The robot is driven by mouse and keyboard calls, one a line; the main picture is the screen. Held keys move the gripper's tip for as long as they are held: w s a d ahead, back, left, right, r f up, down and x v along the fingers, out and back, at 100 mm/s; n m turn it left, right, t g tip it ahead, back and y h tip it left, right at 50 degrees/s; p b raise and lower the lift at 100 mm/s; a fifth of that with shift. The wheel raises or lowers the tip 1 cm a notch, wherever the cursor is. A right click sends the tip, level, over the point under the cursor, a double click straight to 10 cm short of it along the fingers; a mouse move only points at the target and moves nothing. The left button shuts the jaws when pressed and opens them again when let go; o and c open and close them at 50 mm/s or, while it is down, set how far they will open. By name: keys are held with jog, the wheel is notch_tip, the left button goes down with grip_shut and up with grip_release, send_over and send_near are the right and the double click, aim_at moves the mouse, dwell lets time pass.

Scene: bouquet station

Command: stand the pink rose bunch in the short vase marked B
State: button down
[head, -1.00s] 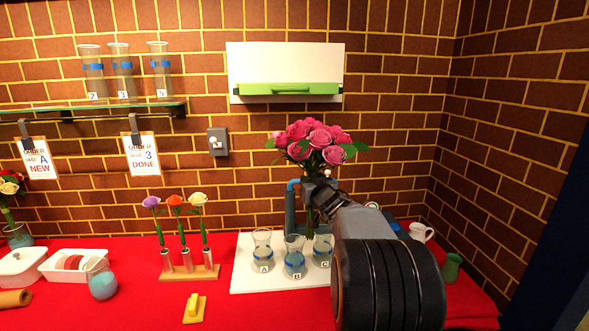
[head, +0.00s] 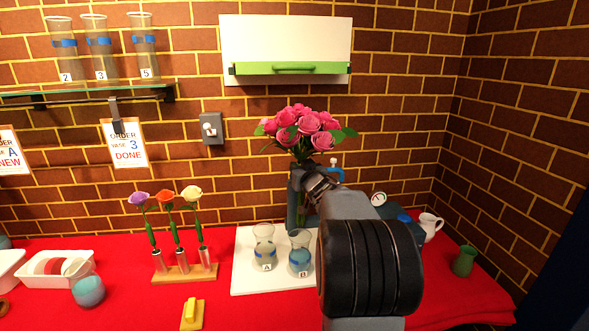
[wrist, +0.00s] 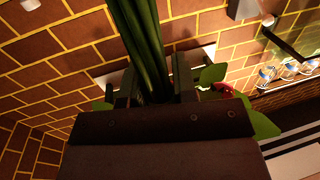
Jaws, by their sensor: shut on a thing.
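The pink rose bunch (head: 304,127) is upright in the head view, above and behind the white board. My gripper (head: 312,182) is shut on its green stems, which show between the jaws in the wrist view (wrist: 143,45). The short vase marked B (head: 300,255) stands on the white board (head: 246,283), to the lower left of my gripper, with blue in its lower part. The bunch is apart from the vase.
Vase A (head: 264,248) stands close left of B. My arm covers the board's right part. A wooden rack (head: 186,272) with three single flowers stands left. A white jug (head: 430,226) and a green jug (head: 464,261) stand right. A glass shelf (head: 90,90) holds tall vases.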

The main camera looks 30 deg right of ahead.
aim_at(301, 225)
jog(key=shift+a+f+b, duration=0.15)
jog(key=shift+f+b, duration=7.1)
jog(key=shift+f, duration=1.65)
jog(key=shift+f+b, duration=0.45)
jog(key=shift+f, duration=0.15)
jog(key=c, duration=0.8)
grip_release()
jog(key=shift+s, duration=0.1)
